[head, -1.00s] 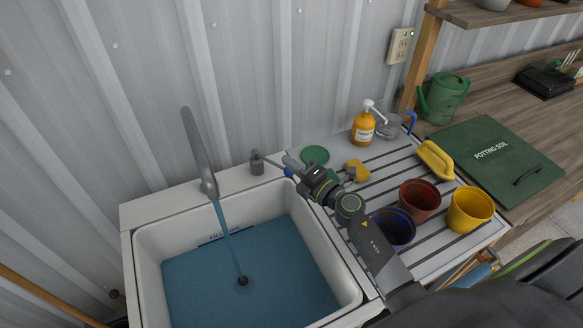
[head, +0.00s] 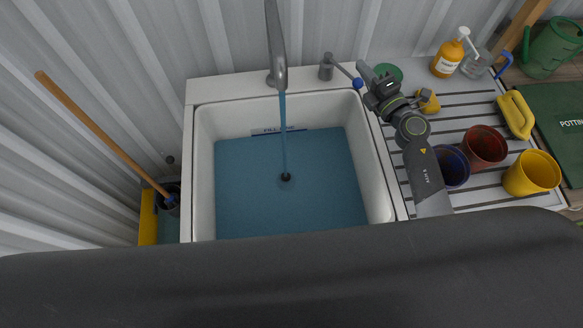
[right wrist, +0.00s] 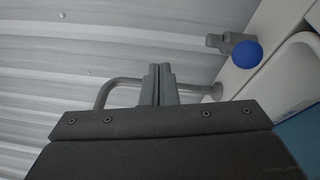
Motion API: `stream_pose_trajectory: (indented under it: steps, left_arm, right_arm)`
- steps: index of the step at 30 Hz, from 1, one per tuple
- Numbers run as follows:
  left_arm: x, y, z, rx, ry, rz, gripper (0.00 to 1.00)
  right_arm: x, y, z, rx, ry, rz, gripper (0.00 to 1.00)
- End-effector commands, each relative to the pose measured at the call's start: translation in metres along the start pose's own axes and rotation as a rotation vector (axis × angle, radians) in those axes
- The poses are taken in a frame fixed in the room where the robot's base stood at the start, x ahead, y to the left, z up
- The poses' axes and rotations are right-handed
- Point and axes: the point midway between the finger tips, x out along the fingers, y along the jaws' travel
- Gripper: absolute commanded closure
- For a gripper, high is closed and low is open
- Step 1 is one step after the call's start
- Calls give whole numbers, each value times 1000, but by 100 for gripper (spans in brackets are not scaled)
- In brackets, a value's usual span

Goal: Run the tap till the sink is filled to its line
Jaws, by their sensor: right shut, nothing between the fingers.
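The white sink (head: 204,180) holds blue water (head: 320,195) over its whole floor. A dark strip marked as the fill line (head: 282,131) is on the far inner wall. The water's far edge lies close below it; I cannot tell if they touch. The grey tap spout (head: 276,45) pours a blue stream. The tap lever (head: 328,68) stands right of the spout, its blue knob (head: 357,83) pointing right; the knob also shows in the right wrist view (right wrist: 247,54). My right gripper (head: 363,70) is shut and empty, beside the knob and apart from it. My left gripper is out of view.
A corrugated wall (head: 130,60) stands behind. A wooden handle (head: 100,125) leans left.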

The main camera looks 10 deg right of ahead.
Motion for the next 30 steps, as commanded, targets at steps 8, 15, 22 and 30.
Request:
stream_pose_trajectory:
  steps: [8,15,22,30]
  left_arm:
    - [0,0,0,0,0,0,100]
    - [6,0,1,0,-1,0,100]
    - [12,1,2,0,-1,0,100]
    - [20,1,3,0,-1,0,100]
  right_arm:
    - [-1,0,0,21,-3,4,100]
    - [-11,3,5,421,-53,84,100]
    - [-28,-1,17,1055,-120,203,100]
    - [-50,-24,28,1802,-178,335,100]
